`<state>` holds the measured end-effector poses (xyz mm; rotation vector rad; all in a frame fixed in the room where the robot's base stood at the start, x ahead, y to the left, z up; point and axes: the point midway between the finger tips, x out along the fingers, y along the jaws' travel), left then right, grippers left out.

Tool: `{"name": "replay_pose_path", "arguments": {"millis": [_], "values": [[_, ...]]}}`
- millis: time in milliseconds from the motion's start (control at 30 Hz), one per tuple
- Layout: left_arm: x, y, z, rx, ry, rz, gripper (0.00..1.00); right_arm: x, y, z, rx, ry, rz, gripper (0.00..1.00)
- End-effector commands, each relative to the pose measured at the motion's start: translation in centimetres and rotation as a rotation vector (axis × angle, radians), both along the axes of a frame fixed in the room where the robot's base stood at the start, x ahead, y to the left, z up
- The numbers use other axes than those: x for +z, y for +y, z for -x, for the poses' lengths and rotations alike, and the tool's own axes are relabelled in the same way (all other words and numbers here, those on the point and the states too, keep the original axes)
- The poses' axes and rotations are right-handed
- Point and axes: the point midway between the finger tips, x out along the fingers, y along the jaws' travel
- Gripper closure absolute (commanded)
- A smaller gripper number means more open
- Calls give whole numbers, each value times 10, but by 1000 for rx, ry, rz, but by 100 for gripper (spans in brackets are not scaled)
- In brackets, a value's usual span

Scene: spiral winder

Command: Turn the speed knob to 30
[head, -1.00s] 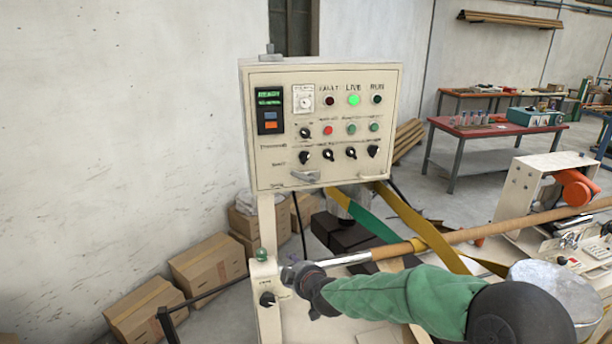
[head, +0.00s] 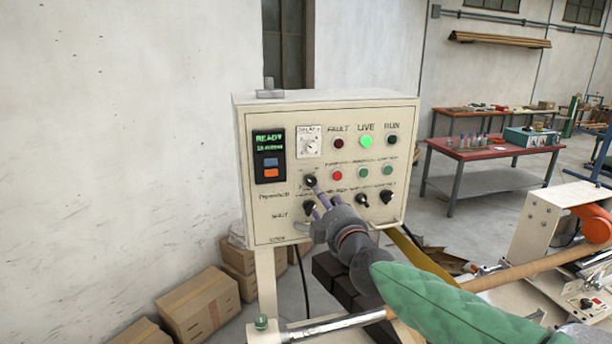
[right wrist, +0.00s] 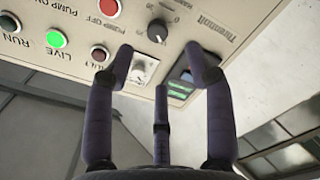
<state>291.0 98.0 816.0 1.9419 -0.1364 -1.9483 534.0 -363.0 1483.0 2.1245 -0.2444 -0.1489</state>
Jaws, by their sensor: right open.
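The beige control panel (head: 285,215) carries several black knobs. I cannot read which label marks the speed knob. My left gripper is not in view.
A green LIVE lamp (head: 366,141) is lit, and a READY display (head: 269,141) glows at the panel's upper left. A brown tube (head: 540,265) runs at the right. Cardboard boxes (head: 200,305) stand below left. Free air lies in front of the panel's left side.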

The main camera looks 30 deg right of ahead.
Motion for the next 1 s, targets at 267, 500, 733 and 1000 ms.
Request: {"name": "replay_pose_path", "arguments": {"millis": [267, 500, 733, 1000], "values": [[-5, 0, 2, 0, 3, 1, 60, 1, -5, -18, -1, -3, 4, 46], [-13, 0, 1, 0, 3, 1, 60, 1, -15, -57, -2, -4, 4, 46], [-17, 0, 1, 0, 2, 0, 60, 2, -23, -88, -2, -4, 4, 46], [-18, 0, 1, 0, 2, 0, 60, 2, -26, -103, -2, -4, 4, 46]]}}
